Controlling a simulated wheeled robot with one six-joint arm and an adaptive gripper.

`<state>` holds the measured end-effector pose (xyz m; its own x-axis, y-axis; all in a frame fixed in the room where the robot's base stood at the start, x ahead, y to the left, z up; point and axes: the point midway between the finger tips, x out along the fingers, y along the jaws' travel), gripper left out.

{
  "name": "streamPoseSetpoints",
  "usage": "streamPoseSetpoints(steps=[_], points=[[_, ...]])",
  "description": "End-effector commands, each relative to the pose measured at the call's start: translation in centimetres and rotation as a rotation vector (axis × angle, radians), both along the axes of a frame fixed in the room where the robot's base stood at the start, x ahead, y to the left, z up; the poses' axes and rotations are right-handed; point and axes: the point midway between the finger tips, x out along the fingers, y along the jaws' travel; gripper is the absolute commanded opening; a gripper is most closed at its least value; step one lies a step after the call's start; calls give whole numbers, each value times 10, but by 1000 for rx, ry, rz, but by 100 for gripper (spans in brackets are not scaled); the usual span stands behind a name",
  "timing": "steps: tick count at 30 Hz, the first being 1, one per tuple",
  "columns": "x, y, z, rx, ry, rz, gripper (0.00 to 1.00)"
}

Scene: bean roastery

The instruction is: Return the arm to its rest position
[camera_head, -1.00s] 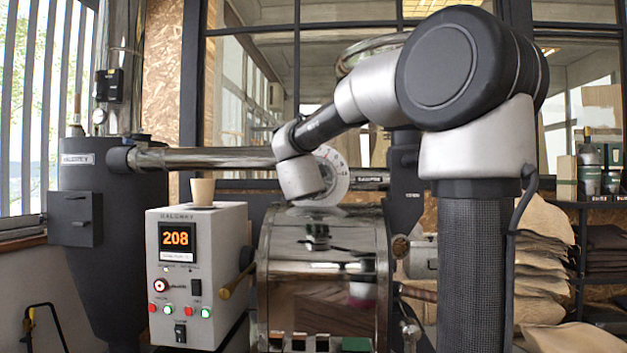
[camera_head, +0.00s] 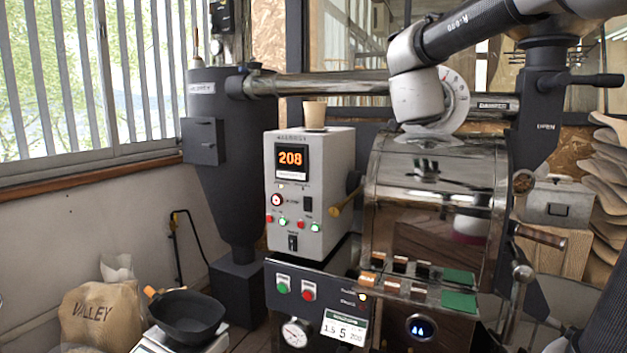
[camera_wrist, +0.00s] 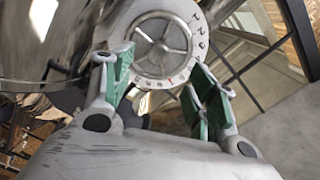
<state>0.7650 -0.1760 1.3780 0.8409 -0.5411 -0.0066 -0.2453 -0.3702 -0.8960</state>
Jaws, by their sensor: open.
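My gripper (camera_wrist: 160,90) is in the wrist view, with its green-padded fingers spread apart and nothing between them. Behind the gap is a round metal dial (camera_wrist: 163,45) with markings around its rim. In the head view my arm comes in from the upper right and bends down in front of the roaster.
The roaster drum (camera_head: 435,190) stands below my arm. A control box (camera_head: 310,190) reading 208 has a beige cup (camera_head: 315,115) on top. A dark cyclone (camera_head: 235,160) stands left. A black pan (camera_head: 187,315) and a VALLEY sack (camera_head: 100,315) are lower left.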

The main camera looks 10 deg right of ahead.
Motion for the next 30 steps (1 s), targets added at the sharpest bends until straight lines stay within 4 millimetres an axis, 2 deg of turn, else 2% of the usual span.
streamPoseSetpoints(steps=[2,4,6,7,8,10,11,12,14,15,17,18,21,24,27,30], points=[[10,14,-1,0,7,77,58],[22,38,-9,-34,39,213,58],[30,72,-31,-98,116,401,58],[27,88,-43,-133,161,490,58],[22,102,-57,-169,211,580,58],[-5,128,-94,-254,353,780,58],[-22,135,-111,-290,424,856,58],[-46,140,-135,-335,525,947,58],[-86,139,-167,-393,675,1054,58],[-113,133,-187,-429,776,1109,58],[-154,119,-213,-474,926,1172,58],[-181,107,-227,-503,1024,1199,58],[-242,74,-253,-565,1238,1227,58],[-288,42,-265,-621,1380,1202,58],[-304,29,-265,-654,1380,1156,58],[-306,27,-259,-658,1354,1133,58]])
